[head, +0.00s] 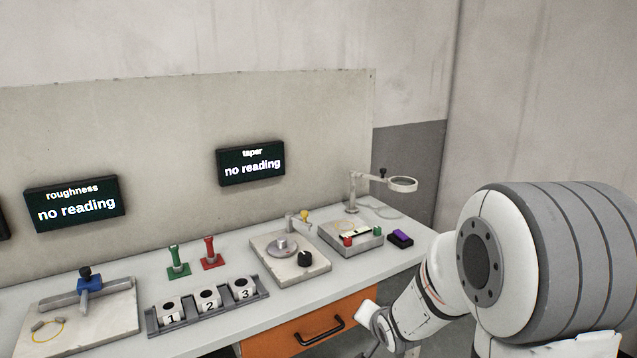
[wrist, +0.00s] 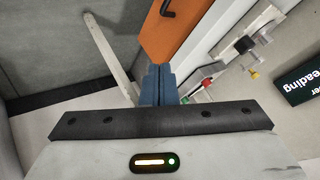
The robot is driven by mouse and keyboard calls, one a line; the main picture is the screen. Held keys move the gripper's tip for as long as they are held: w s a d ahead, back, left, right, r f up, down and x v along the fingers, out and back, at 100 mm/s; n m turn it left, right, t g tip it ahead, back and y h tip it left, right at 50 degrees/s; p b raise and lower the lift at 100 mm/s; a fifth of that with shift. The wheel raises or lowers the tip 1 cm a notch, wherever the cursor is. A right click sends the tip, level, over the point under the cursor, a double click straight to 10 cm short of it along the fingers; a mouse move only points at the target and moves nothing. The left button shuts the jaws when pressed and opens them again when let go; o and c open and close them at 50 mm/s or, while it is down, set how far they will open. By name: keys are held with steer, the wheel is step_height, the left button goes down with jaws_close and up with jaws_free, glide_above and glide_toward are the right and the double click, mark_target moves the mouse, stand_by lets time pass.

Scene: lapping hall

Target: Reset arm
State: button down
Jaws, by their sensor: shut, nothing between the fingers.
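My gripper (wrist: 160,85) shows in the wrist view with its two blue-grey fingers pressed together and nothing between them. It is apart from the bench things, in front of the orange drawer (wrist: 170,35). In the head view my arm is folded at the right, in front of the bench's right end, and the fingers are hidden or out of frame there. The orange drawer also shows in the head view (head: 290,338), closed, with a black handle.
The bench (head: 225,318) carries a numbered block rack (head: 185,322), green (head: 178,262) and red (head: 211,254) stands, a dial plate (head: 290,268), a magnifier (head: 402,184) and a purple-topped block (head: 400,238). Two screens, roughness (head: 75,203) and taper (head: 251,163), read "no reading".

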steer(key=s+d+r+n+g+p, duration=0.1)
steer(key=s+r+n+g, duration=0.1)
steer(key=s+r, duration=0.3)
steer(key=s+d+r+n+g+p, duration=0.1)
steer(key=s+r, duration=0.3)
steer(key=s, duration=0.7)
steer(key=s+d+r+n+g+h+p, duration=0.1)
steer(key=s+r+n+g+p, duration=0.1)
steer(key=s+r, duration=0.3)
steer(key=s+n+g, duration=0.1)
steer(key=s, duration=0.2)
steer(key=shift+s+r+n+g, duration=0.15)
steer(key=shift+r+n+g, duration=0.15)
steer(key=shift+n, duration=0.1)
